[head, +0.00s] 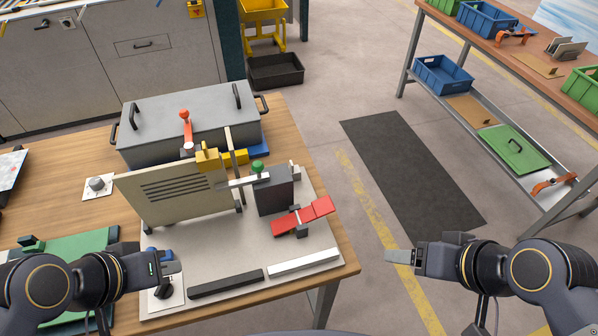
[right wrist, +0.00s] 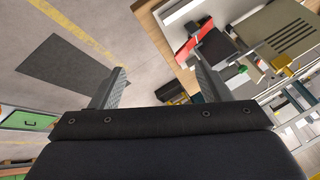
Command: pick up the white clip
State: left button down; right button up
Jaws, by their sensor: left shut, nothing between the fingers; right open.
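A long white bar (head: 303,262), the piece that best fits the white clip, lies flat near the front right edge of the pale board (head: 322,236). A similar black bar (head: 226,283) lies left of it. My left gripper (head: 172,262) is shut and empty over the board's front left part, left of both bars. My right gripper (head: 392,256) is off the table's right edge, apart from the white bar and to its right. In the right wrist view, its two fingers (right wrist: 157,85) are spread with nothing between them.
A beige panel (head: 172,192), a dark block (head: 275,193) and a red piece (head: 303,217) stand behind the bars. A grey lidded box (head: 190,125) is farther back.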

aim_at(297, 174)
jog(key=k+l+u, duration=0.1)
jog(key=u, duration=0.3)
jog(key=k+l+u, duration=0.1)
jog(key=l+u, duration=0.3)
jog(key=k+u, duration=0.15)
jog(key=u, duration=0.25)
jog(key=k+l+u, duration=0.15)
jog(key=u, duration=0.25)
jog(key=k+l+u, duration=0.1)
jog(key=u, duration=0.3)
jog(key=k+l+u, duration=0.1)
jog(key=u, duration=0.35)
jog(key=k+u, duration=0.1)
jog(key=u, duration=0.4)
jog(key=k+u, duration=0.15)
jog(key=u, duration=0.3)
jog(key=k+u, duration=0.1)
jog(key=u, duration=0.4)
jog(key=k+l+u, duration=0.25)
jog(key=k+u, duration=0.25)
jog(key=k+l+z, duration=0.25)
jog(key=l+z, duration=0.3)
jog(key=k+l+z, duration=0.1)
jog(key=l+z, duration=0.15)
jog(key=l, duration=0.25)
jog(key=l+z, duration=0.25)
jog(key=l, duration=0.15)
jog(key=k, duration=0.05)
